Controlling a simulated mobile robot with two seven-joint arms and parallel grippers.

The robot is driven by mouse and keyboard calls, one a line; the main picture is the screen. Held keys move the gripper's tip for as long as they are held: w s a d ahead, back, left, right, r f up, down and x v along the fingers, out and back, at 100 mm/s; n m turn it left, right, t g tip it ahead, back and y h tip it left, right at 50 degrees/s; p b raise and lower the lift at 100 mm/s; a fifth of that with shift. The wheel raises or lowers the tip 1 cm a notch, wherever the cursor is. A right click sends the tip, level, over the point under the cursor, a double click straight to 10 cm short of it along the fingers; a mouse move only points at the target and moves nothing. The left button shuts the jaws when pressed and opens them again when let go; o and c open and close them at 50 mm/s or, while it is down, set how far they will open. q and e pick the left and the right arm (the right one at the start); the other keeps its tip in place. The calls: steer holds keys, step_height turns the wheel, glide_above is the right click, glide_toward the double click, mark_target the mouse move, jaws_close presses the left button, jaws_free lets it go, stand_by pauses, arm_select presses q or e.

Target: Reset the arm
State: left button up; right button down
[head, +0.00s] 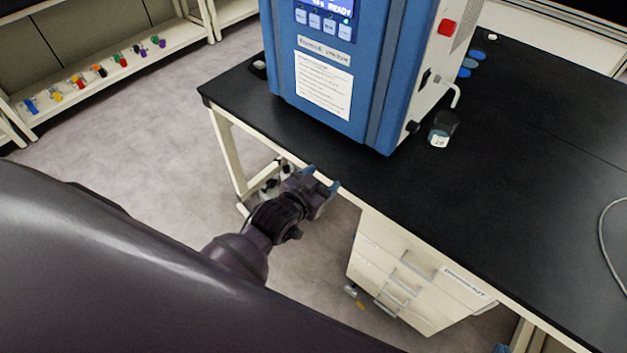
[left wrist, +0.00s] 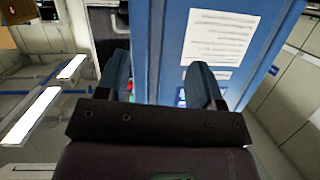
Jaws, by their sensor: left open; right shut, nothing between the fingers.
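My left gripper (head: 322,179) is at the front edge of the black bench, in front of the blue freeze dryer. Its two blue fingertips are apart, with nothing between them. In the left wrist view the left gripper (left wrist: 161,78) is also open and empty, with the blue dryer front beyond it. Only a small blue tip of my right gripper (head: 502,349) shows at the bottom edge of the head view; the rest is out of frame. The freeze dryer (head: 385,50) stands on the bench with its screen lit and a paper label on its front.
The black bench top (head: 540,150) is mostly clear to the right of the dryer. A small dark jar (head: 442,130) stands beside the dryer, near its spout. White drawers (head: 405,275) are under the bench. A shelf (head: 110,75) with several coloured items is at the far left.

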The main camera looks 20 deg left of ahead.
arm_select(q)
steer(key=shift+s+a, duration=0.2)
stand_by(0.6)
steer(key=s+a+f+n+g+y, duration=0.1)
steer(key=s+a+f, duration=0.3)
steer(key=s, duration=0.4)
steer(key=s+a+f+n+g+y, duration=0.1)
steer(key=s+a+f, duration=0.3)
steer(key=s, duration=0.4)
steer(key=shift+s+a+f+g+y, duration=0.3)
steer(key=shift+a+f+g+y, duration=0.1)
steer(key=shift+g, duration=0.1)
steer(key=shift+w+r, duration=0.1)
stand_by(2.5)
